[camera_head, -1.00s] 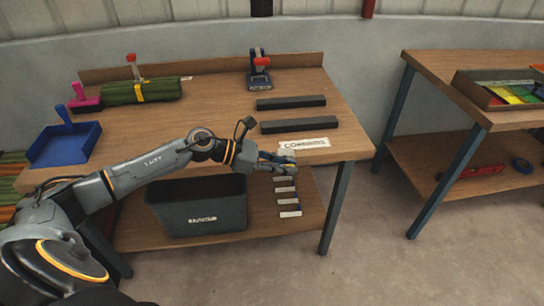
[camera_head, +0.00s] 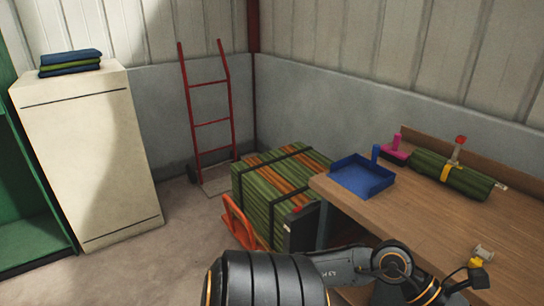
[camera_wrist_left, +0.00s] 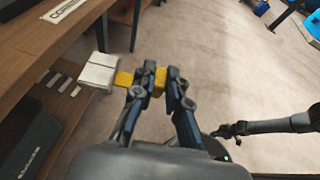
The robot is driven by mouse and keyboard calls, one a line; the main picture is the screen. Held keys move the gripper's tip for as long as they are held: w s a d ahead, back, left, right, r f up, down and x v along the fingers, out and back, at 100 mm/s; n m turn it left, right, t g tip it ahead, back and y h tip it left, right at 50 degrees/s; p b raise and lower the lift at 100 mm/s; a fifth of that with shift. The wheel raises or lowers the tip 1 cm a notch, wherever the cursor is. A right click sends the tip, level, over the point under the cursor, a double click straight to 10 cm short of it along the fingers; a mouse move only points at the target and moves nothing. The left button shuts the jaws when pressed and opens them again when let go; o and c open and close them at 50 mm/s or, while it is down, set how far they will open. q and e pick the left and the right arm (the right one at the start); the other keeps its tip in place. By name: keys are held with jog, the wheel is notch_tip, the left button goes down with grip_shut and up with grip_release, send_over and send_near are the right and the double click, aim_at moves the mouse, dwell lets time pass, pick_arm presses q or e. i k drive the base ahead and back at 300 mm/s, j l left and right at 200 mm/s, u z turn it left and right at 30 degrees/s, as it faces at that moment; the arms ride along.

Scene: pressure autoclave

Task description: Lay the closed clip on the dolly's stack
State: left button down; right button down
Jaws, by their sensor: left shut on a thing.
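The dolly's stack (camera_head: 275,185) is a strapped block of green and orange layers with two black straps. It sits on the orange dolly (camera_head: 237,217), left of the workbench. In the left wrist view my left gripper (camera_wrist_left: 161,82) is shut on the yellow part of the clip (camera_wrist_left: 98,72), whose pale block sticks out to the left. In the head view the clip (camera_head: 484,252) shows at the lower right edge, above the end of my left arm. Whether its jaws are closed cannot be told. My right gripper (camera_wrist_left: 228,130) is small and dark in the wrist view.
The workbench (camera_head: 425,215) carries a blue tray (camera_head: 362,178), a pink tool (camera_head: 396,150) and a green bundle (camera_head: 450,173). A red hand truck (camera_head: 209,125) leans at the wall. A cream cabinet (camera_head: 90,155) stands left. Floor between cabinet and dolly is clear.

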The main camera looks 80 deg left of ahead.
aim_at(292, 195)
jog(key=j+u, duration=0.2)
jog(key=u, duration=0.2)
jog(key=j+u, duration=0.15)
jog(key=u, duration=0.2)
jog(key=j+u, duration=0.2)
jog(key=u, duration=0.2)
jog(key=i+j+u, duration=0.1)
jog(key=u, duration=0.3)
